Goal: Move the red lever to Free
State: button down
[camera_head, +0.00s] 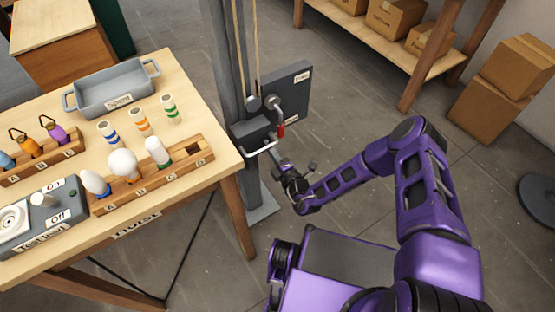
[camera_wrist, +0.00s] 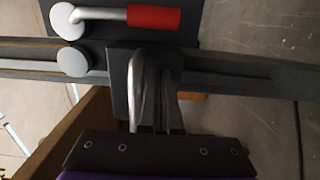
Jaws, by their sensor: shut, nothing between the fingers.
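The red lever (camera_head: 281,130) hangs from a grey metal crank on the winch post, its red grip pointing down. It also shows at the top of the wrist view (camera_wrist: 153,18), lying sideways there with its arm running to a round pivot. A dark plate behind it bears a small white label (camera_head: 303,76), too small to read surely. My gripper (camera_head: 277,160) is below and in front of the lever, close to the pale metal handle bar (camera_head: 262,149). Its fingers are shut and empty. The red grip is apart from the fingers.
The workbench (camera_head: 228,168) stands left of the post, with a bulb rack (camera_head: 150,190) and a grey bin (camera_head: 112,88). A shelf (camera_head: 375,48) with boxes is behind right. Open floor (camera_head: 345,130) lies right of the post.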

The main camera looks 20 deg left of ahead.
jog(key=shift+w+d, duration=0.6)
jog(key=shift+w, duration=0.25)
jog(key=shift+w+d, duration=0.55)
jog(key=shift+w, duration=0.25)
jog(key=shift+w+d, duration=0.1)
jog(key=shift+d, duration=0.05)
jog(key=shift+w+f+n, duration=0.1)
jog(key=shift+n, duration=0.2)
